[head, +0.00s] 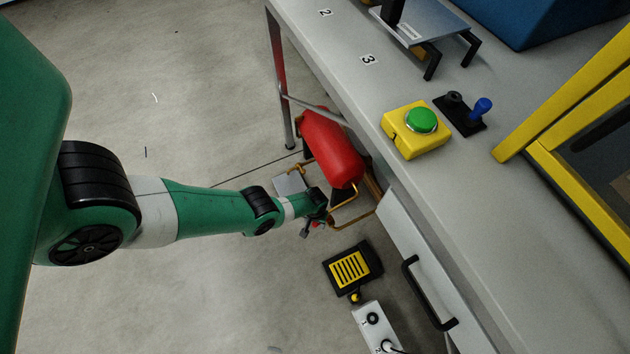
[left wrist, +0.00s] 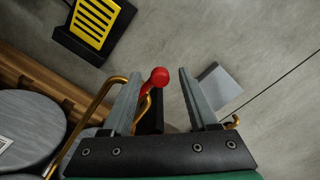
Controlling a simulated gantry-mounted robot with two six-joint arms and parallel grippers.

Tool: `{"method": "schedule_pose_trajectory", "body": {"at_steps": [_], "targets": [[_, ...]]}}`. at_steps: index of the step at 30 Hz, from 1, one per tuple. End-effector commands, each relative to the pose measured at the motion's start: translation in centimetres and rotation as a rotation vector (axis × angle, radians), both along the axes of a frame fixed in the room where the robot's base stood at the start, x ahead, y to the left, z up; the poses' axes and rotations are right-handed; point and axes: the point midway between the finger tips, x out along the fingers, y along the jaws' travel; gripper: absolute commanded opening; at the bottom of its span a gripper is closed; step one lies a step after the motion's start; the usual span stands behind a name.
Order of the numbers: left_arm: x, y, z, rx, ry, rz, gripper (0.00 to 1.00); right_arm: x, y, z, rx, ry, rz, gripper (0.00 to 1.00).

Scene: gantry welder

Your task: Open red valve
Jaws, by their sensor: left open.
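The red valve shows in the left wrist view as a round red knob (left wrist: 160,77) on a short red handle, beside a brass-coloured pipe (left wrist: 118,80). My left gripper (left wrist: 160,90) is open, with one grey finger on each side of the valve handle in that view. I see gaps between the knob and both fingers, and cannot tell how deep the handle sits between them. In the head view my left gripper (head: 312,226) is beside the lower end of a red tank (head: 332,148), and only a speck of red shows at its fingers. My right gripper is out of view.
The tank and pipes are beside a grey workbench (head: 440,190), under its edge. An open drawer (head: 405,240) with a black handle juts out nearby. Floor to the left is clear.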

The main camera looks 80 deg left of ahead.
Motion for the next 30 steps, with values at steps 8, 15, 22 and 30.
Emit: {"method": "schedule_pose_trajectory", "body": {"at_steps": [8, 15, 22, 30], "targets": [[0.0, 0.0, 0.07, 0.0, 0.0, 0.0, 0.29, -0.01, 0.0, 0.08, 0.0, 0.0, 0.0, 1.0], [0.0, 0.0, 0.07, 0.0, 0.0, 0.0, 0.0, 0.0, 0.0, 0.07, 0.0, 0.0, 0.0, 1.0], [-0.01, 0.0, 0.06, 0.0, 0.0, 0.0, 0.0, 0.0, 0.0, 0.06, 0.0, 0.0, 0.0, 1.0], [-0.01, 0.0, 0.05, 0.0, 0.0, 0.0, 0.0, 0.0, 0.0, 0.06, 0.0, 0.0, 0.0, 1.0]]}}
